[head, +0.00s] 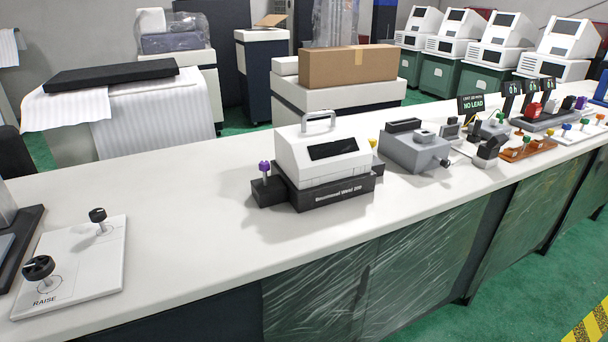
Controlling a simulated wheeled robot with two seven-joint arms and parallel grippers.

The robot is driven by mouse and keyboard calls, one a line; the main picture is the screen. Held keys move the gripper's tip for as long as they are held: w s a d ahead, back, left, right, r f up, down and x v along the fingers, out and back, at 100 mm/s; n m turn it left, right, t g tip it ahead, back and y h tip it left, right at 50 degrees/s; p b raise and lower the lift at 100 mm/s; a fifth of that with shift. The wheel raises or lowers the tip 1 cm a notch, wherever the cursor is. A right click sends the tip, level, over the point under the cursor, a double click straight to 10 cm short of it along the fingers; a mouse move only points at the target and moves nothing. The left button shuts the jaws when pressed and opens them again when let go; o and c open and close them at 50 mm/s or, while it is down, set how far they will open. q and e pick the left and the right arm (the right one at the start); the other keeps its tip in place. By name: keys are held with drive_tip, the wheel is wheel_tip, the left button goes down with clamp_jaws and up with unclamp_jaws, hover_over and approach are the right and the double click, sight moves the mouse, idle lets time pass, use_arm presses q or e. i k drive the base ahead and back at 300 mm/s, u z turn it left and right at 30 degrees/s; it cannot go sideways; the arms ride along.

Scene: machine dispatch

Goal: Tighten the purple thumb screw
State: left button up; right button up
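The purple thumb screw (264,168) stands upright on a small black block at the left side of a white machine (322,152) with a black base and a top handle. A yellow thumb screw (373,144) shows at the machine's right side, partly hidden behind it. I cannot tell how tight the purple screw is. Neither of my grippers is in the head view.
A white plate (75,268) with two black knobs lies at the bench's left end. A grey device (416,150) stands right of the machine, with small fixtures and displays beyond. The white bench (190,215) is clear between plate and machine.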

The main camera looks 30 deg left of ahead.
sight(264, 166)
drive_tip(key=z, duration=0.05)
drive_tip(key=i, duration=0.4)
drive_tip(key=u, duration=0.9)
